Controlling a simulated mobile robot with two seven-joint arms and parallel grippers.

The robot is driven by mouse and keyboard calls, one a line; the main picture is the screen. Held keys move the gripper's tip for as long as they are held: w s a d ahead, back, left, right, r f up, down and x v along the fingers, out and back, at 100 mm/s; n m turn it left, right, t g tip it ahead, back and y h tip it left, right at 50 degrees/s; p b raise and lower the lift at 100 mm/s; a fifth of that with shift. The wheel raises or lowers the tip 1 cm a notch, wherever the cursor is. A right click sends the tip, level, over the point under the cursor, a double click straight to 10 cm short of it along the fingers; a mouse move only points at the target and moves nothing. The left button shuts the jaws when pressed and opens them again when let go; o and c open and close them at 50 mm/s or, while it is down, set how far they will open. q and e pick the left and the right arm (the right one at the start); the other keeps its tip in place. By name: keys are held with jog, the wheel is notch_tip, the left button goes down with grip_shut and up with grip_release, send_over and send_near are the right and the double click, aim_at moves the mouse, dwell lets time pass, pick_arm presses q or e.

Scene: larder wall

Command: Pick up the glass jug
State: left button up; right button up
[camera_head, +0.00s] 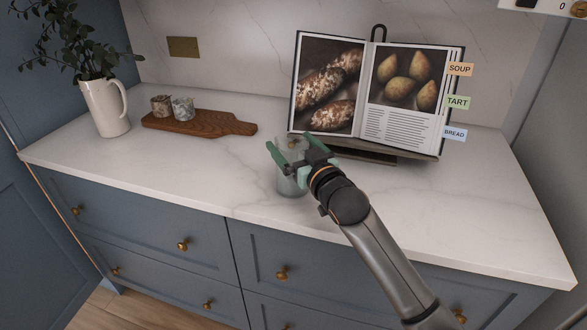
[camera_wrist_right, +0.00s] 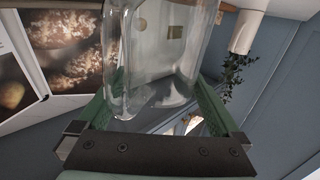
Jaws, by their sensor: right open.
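The clear glass jug (camera_head: 289,183) stands on the pale marble counter, near its front edge. My right gripper (camera_head: 290,146) is at the jug's upper part, with its green fingers apart and partly covering it. In the right wrist view the jug (camera_wrist_right: 170,45) lies between the two open fingers (camera_wrist_right: 155,95), and what looks like its handle is on the left side. I cannot tell whether either finger touches the glass. My left gripper is not in view.
An open cookbook (camera_head: 410,85) on a dark stand is behind and right of the jug. A wooden board (camera_head: 200,123) with two small jars (camera_head: 182,108) lies to the left, beside a white pitcher (camera_head: 105,108) holding a plant. The counter's right front is clear.

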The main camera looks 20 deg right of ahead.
grip_shut()
jog(key=shift+r, duration=0.1)
dwell(0.8)
